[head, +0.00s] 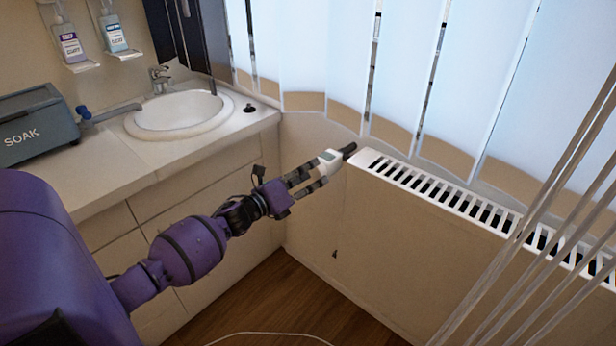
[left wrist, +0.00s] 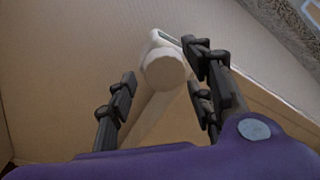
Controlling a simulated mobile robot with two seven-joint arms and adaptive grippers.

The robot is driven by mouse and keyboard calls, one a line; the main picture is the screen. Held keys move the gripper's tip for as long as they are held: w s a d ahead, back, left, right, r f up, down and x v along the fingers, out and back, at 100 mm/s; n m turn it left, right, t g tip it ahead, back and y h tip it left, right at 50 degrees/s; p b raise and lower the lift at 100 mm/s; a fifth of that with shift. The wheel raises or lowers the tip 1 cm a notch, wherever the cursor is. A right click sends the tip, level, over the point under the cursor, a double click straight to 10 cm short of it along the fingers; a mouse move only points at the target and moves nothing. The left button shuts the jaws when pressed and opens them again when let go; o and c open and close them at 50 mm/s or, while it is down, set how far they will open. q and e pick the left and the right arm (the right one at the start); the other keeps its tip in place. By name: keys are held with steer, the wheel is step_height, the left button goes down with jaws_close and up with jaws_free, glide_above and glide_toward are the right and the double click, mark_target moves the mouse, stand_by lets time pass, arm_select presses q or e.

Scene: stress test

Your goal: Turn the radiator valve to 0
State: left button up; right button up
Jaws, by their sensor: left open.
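The radiator valve (head: 329,157) is a small white head with a greyish panel, at the left end of the white radiator (head: 400,200). In the left wrist view the valve (left wrist: 165,68) shows a round cream end and a cream stem below it. My left gripper (head: 312,178) is at the valve, its fingers open. In the left wrist view the gripper (left wrist: 158,90) has black fingers on either side of the valve, with a gap on the left; whether the right finger touches cannot be told. The valve's setting is not readable. My right gripper is not in view.
A counter (head: 95,165) with a white sink (head: 178,116) and a grey SOAK box (head: 35,122) stands at the left. Vertical blinds (head: 400,60) hang above the radiator, with cords (head: 560,210) at the right. The wooden floor (head: 290,300) below is mostly clear.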

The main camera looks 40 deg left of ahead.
arm_select(q)
steer(key=c, duration=1.1)
steer(key=shift+o, duration=0.2)
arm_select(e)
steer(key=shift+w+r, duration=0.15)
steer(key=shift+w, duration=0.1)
arm_select(q)
steer(key=shift+f, duration=0.1)
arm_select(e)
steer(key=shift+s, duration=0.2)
